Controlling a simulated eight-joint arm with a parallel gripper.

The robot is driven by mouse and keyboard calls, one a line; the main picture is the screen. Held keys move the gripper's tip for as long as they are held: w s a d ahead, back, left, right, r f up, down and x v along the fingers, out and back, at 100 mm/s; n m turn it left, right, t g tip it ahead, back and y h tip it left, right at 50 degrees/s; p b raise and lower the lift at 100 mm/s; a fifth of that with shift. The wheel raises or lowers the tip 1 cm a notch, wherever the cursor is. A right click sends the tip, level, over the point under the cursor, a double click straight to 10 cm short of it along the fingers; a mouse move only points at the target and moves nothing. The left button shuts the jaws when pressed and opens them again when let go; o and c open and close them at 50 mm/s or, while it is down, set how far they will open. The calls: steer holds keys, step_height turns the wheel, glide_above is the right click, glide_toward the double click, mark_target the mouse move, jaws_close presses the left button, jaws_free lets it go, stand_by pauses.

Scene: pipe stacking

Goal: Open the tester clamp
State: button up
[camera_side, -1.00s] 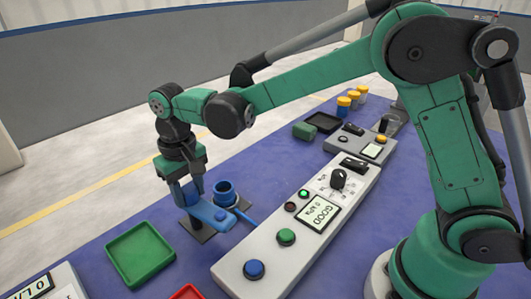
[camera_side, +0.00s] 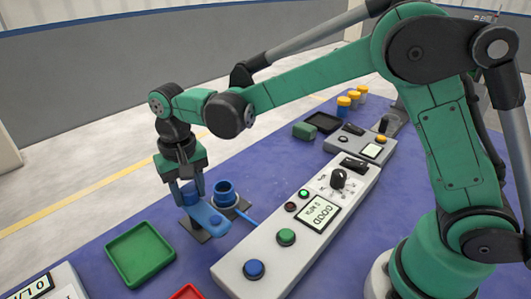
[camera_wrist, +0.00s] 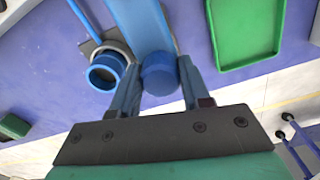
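The tester clamp is a flat blue arm (camera_side: 208,217) with an upright round blue knob (camera_side: 189,195) at its far left end. My gripper (camera_side: 190,192) points down with its fingers on either side of that knob. In the wrist view the knob (camera_wrist: 160,80) sits between the two blue fingers, which appear to touch it. The open blue cup of the tester (camera_side: 225,191) stands right of the clamp arm, with its mouth uncovered. In the wrist view this cup (camera_wrist: 104,74) lies beside the arm, left of my left finger.
A grey control box (camera_side: 300,225) with buttons and a display reading GOOD stands close on the right. A green tray (camera_side: 140,255) lies to the left, and part of a red tray shows at the bottom edge. Yellow-capped containers (camera_side: 345,102) stand far back.

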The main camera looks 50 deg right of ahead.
steer(key=o, duration=0.4)
steer(key=shift+r, duration=2.75)
steer(key=shift+s+d+r, duration=0.1)
steer(key=shift+d+r, duration=0.1)
steer(key=shift+d, duration=0.05)
steer(key=s+d+t, duration=0.2)
steer(key=s+d, duration=0.1)
steer(key=d, duration=0.1)
steer(key=s+d+n+t, duration=0.1)
steer(key=s+d+t, duration=0.1)
steer(key=s+d, duration=0.2)
steer(key=s+d+n+t, duration=0.1)
steer(key=s+d+t, duration=0.2)
steer(key=s+d, duration=0.1)
steer(key=shift+r, duration=0.1)
